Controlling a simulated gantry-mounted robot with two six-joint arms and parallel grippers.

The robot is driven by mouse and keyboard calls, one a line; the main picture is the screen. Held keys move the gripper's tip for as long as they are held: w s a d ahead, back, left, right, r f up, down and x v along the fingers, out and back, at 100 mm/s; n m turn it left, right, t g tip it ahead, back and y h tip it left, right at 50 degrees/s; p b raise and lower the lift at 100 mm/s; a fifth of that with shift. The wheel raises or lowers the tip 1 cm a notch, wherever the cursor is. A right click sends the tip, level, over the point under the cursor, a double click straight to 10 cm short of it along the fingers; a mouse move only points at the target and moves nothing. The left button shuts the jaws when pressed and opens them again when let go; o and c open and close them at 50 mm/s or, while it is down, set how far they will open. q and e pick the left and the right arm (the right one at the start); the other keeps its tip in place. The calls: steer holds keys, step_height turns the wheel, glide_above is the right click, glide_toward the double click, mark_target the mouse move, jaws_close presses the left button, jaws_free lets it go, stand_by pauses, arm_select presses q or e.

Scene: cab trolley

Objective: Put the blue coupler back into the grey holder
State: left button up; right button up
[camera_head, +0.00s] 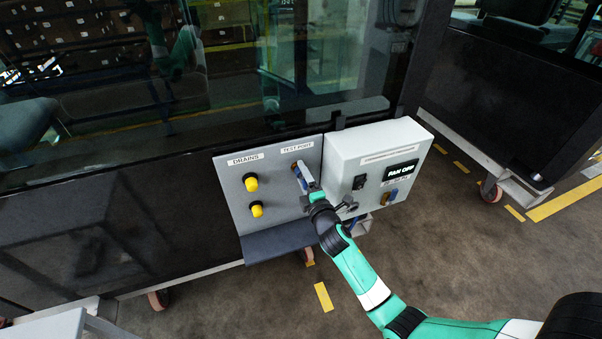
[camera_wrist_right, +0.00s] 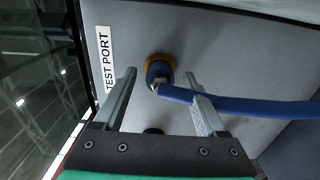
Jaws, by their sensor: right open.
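The blue coupler (camera_wrist_right: 160,73) sits at an orange-ringed port on the grey panel, beside the TEST PORT label, in the right wrist view. A blue hose runs from it to the right, passing behind or beside one finger. My right gripper (camera_wrist_right: 160,76) is open, with its fingers on either side of the coupler; contact cannot be told. In the head view my right gripper (camera_head: 303,180) reaches the panel below the TEST PORT label and mostly hides the coupler. I cannot clearly make out the grey holder. My left gripper is not in view.
Two yellow knobs (camera_head: 251,184) stand out left of my gripper under the DRAINS label. A pale box (camera_head: 343,150) with a switch and FAN OFF display projects to the right. A dark ledge (camera_head: 275,241) juts out below. Dark glass lies above the panel.

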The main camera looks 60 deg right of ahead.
jaws_close()
stand_by(0.3)
stand_by(0.3)
steer(key=shift+s+a+r, duration=0.1)
steer(key=shift+s+a, duration=0.05)
steer(key=shift+p+v, duration=0.5)
steer(key=shift+v, duration=2.35)
